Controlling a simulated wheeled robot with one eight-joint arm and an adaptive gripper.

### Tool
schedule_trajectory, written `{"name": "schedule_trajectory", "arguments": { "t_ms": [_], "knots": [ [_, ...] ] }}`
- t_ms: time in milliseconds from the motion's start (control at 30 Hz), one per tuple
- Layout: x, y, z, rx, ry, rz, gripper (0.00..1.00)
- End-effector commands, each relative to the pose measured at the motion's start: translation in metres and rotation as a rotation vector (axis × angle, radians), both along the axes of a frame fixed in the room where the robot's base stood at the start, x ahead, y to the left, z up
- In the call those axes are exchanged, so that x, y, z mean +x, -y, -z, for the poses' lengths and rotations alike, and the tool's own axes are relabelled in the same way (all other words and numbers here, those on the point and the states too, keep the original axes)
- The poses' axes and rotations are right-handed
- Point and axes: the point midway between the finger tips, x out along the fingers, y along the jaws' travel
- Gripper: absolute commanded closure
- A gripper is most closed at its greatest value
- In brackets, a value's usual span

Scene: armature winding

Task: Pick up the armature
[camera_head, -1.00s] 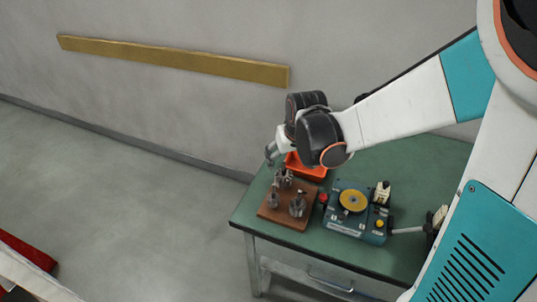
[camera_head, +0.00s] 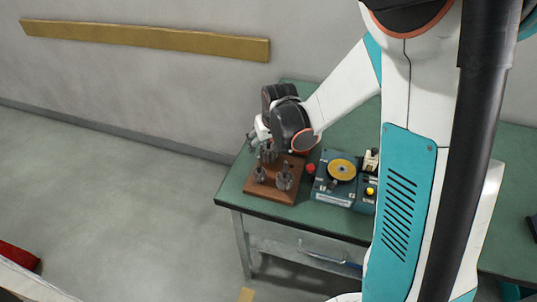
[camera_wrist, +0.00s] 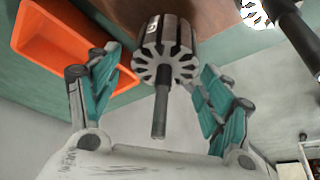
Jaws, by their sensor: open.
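A grey slotted armature (camera_wrist: 168,48) with a steel shaft is in the middle of the wrist view. My gripper (camera_wrist: 160,80) is open, with its teal-padded fingers to the left and right of this armature. I cannot tell whether either finger touches it. In the head view, my gripper (camera_head: 256,140) is low at the far left part of the brown wooden board (camera_head: 281,196). One armature (camera_head: 268,154) is close by it, partly hidden by my gripper. Two more armatures stand upright nearer the board's front, one left (camera_head: 260,175) and one right (camera_head: 284,178).
An orange bin (camera_wrist: 48,48) lies left of my gripper in the wrist view; my arm hides it in the head view. A blue winding machine (camera_head: 333,192) with a yellow disc stands right of the board on the green table (camera_head: 232,196). A wall is behind.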

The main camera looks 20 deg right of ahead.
Motion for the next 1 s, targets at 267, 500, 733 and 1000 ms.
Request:
{"name": "schedule_trajectory", "arguments": {
  "t_ms": [267, 500, 733, 1000],
  "knots": [
    [0.0, 0.0, -0.001, 0.0, 0.0, 0.0, 0.57],
    [0.0, 0.0, -0.002, 0.0, 0.0, 0.0, 0.89],
    [0.0, 0.0, -0.004, 0.0, 0.0, 0.0, 0.89],
    [0.0, 0.0, -0.032, 0.0, 0.0, 0.0, 0.89]
  ]
}}
